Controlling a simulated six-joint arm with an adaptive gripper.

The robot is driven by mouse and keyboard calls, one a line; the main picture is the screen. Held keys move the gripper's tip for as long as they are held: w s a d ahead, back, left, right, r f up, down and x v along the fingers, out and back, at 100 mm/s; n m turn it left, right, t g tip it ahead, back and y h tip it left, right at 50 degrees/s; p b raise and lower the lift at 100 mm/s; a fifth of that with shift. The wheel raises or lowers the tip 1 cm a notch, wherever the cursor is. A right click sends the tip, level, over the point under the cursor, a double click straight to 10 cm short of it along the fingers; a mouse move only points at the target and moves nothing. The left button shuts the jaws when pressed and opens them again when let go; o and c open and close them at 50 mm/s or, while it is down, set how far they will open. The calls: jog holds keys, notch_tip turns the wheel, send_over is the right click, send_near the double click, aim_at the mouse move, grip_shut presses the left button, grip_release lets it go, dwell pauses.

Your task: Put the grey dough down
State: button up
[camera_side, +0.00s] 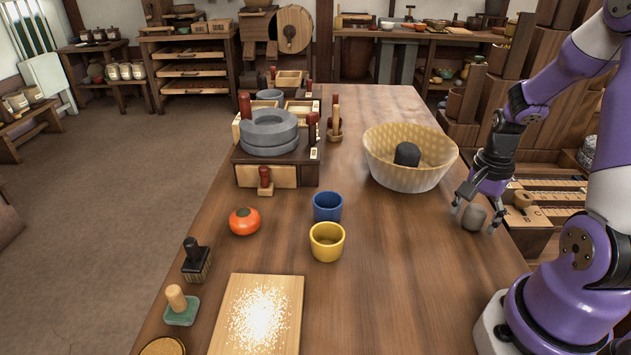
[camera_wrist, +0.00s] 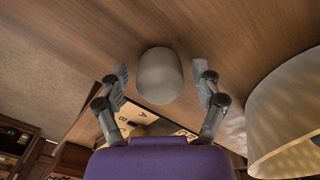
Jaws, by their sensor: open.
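The grey dough (camera_side: 474,217) is a small rounded lump near the right edge of the wooden table. It also shows in the wrist view (camera_wrist: 160,76), between my fingers. My gripper (camera_side: 480,214) is open around the dough, with a finger on each side. In the wrist view a gap shows between the dough and each finger of my gripper (camera_wrist: 162,80). The dough appears to rest on the table top, though its underside is hard to see.
A large pale basket (camera_side: 385,170) holding a dark lump (camera_side: 407,154) stands left of my gripper. A blue cup (camera_side: 327,206), a yellow cup (camera_side: 327,243) and an orange round object (camera_side: 244,221) stand further left. A floury board (camera_side: 292,290) lies in front. The table between is clear.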

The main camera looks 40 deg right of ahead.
aim_at(474, 207)
notch_tip(474, 207, up, 12)
jog(key=r, duration=0.1)
jog(key=w+a+r+n+t, duration=0.1)
jog(key=a+r+n+t, duration=0.1)
jog(key=a+n, duration=0.7)
jog(key=w+a+r+n+t, duration=0.2)
jog(key=a+n+t, duration=0.1)
jog(key=a+n, duration=0.6)
jog(key=shift+t, duration=0.3)
